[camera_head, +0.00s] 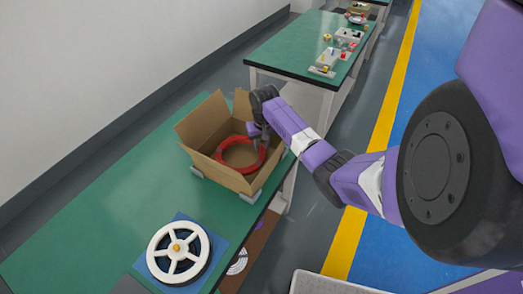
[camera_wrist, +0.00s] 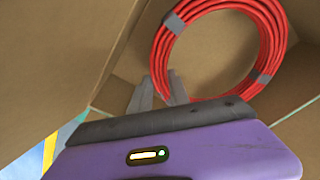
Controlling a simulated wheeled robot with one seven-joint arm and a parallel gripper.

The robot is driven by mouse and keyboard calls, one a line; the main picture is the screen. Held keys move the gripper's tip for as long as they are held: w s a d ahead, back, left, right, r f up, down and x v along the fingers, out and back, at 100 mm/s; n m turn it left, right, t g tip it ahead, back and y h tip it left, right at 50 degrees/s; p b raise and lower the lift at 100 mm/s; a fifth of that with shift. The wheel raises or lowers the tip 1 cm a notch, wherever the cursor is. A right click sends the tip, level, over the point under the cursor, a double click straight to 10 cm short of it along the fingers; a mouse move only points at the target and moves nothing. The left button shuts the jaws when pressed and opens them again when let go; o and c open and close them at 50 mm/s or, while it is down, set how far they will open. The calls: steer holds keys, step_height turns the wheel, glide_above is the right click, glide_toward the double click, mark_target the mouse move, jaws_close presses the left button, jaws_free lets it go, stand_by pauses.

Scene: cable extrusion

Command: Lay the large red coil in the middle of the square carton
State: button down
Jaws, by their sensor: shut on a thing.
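The large red coil (camera_head: 220,150) is a ring of red cable with grey bands, and it is inside the open square carton (camera_head: 222,174). In the wrist view the coil (camera_wrist: 163,55) stands out against the brown carton walls (camera_wrist: 60,60). My gripper (camera_head: 262,137) reaches into the carton from the right and is shut on the coil's right side in the head view. In the wrist view my gripper's fingertips (camera_wrist: 160,85) meet the coil's near lower edge. I cannot tell whether the coil touches the carton floor.
The carton stands on a green table (camera_head: 110,210) with its flaps up. A white spool (camera_head: 178,252) lies on a blue mat (camera_head: 156,272) at the near end. A second green table (camera_head: 285,50) with small parts stands farther back. A yellow line (camera_head: 385,115) marks the floor at right.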

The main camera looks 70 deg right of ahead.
steer(key=shift+f, duration=1.45)
steer(key=shift+f, duration=0.15)
steer(key=c, duration=1.2)
jaws_free()
steer(key=shift+c, duration=0.2)
step_height(320, 180, up, 12)
steer(key=a+b, duration=0.1)
steer(key=shift+s, duration=0.4)
steer(key=shift+a, duration=0.1)
